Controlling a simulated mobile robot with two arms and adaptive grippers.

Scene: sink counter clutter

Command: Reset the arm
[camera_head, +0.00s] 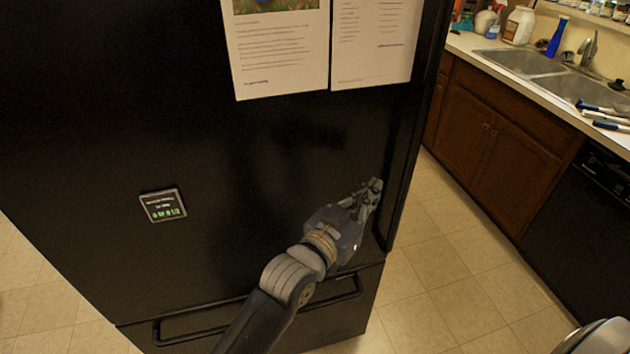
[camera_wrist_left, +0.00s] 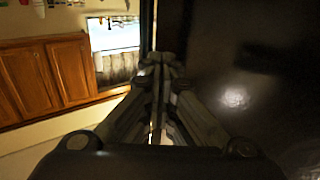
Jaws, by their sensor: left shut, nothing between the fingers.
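My left gripper (camera_head: 373,190) is shut and empty. It is in front of the lower right part of a black fridge door (camera_head: 260,150), close to the door's right edge. In the left wrist view my left gripper's fingers (camera_wrist_left: 157,62) are together, with the dark fridge face (camera_wrist_left: 245,60) filling the right side. I cannot tell whether the fingertips touch the door. My right gripper is not in view.
A drawer handle (camera_head: 250,318) runs along the fridge's bottom. Papers (camera_head: 275,50) and a small magnet (camera_head: 163,205) are on the door. At right are a cluttered sink counter (camera_head: 545,75), brown cabinets (camera_head: 490,140) and a black dishwasher (camera_head: 580,210). The tiled floor (camera_head: 450,270) between is clear.

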